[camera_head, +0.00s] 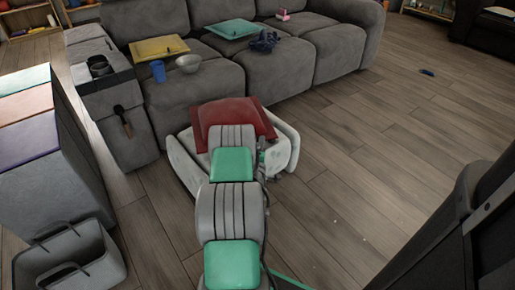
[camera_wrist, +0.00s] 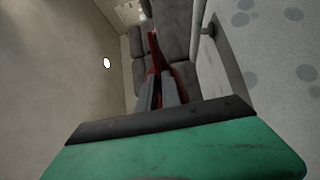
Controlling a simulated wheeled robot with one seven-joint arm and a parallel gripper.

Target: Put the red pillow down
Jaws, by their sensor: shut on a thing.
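The red pillow (camera_head: 228,113) is at the far end of my arm in the head view, above a pale, spotted object (camera_head: 187,165) in front of the grey sofa (camera_head: 280,78). I cannot tell whether the pillow touches that object. My gripper is hidden behind my arm there. In the wrist view my gripper (camera_wrist: 163,85) is shut on the red pillow (camera_wrist: 153,48), which appears as a narrow edge-on strip between and beyond the fingers. A pale surface with grey spots (camera_wrist: 270,50) fills the right of that view.
The sofa holds a yellow pillow (camera_head: 158,48), a green pillow (camera_head: 231,29), a blue cup (camera_head: 158,71), a bowl (camera_head: 189,63) and a dark blue item (camera_head: 264,41). A grey basket (camera_head: 70,262) stands at lower left. A dark chair (camera_head: 470,225) is at right. Wooden floor (camera_head: 370,150) is clear between.

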